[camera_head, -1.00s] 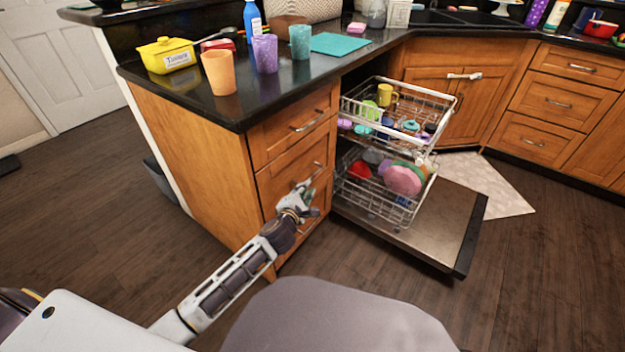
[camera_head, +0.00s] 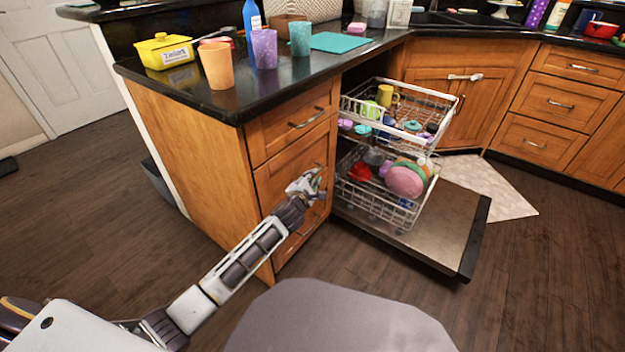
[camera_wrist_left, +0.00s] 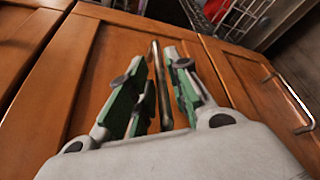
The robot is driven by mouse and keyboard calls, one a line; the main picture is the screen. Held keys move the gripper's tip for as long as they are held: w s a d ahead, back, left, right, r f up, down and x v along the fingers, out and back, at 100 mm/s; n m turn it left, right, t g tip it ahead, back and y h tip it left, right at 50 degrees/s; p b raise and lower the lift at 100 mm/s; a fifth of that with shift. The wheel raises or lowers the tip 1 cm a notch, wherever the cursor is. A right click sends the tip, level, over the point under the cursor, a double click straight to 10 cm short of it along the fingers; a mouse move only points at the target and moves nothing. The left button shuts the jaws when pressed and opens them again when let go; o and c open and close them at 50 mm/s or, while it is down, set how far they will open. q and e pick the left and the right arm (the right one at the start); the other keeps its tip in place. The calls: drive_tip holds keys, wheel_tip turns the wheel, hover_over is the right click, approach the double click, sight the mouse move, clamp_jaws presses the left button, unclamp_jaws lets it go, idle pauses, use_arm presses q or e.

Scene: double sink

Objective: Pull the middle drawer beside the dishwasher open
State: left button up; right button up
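The middle drawer (camera_head: 268,186) is a wooden front in the cabinet left of the open dishwasher (camera_head: 440,220), and it looks closed. It also fills the middle of the left wrist view (camera_wrist_left: 85,75). My left gripper (camera_head: 316,180) is at this drawer's front and mostly hides its handle in the head view. In the left wrist view the fingers (camera_wrist_left: 160,80) are apart, with the metal bar handle (camera_wrist_left: 156,75) between them. The handle seems nearer the left-hand finger; I cannot tell whether they touch. My right gripper is in neither view.
The top drawer (camera_head: 275,135) is above, and a lower drawer with its handle (camera_wrist_left: 290,105) is below. The dishwasher racks (camera_head: 400,100) are pulled out close to the right. Cups, including an orange one (camera_head: 217,66), stand on the counter. The floor in front is clear.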

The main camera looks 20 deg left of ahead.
use_arm(q)
drive_tip(key=shift+w+f, duration=0.15)
drive_tip(key=shift+w, duration=0.5)
clamp_jaws()
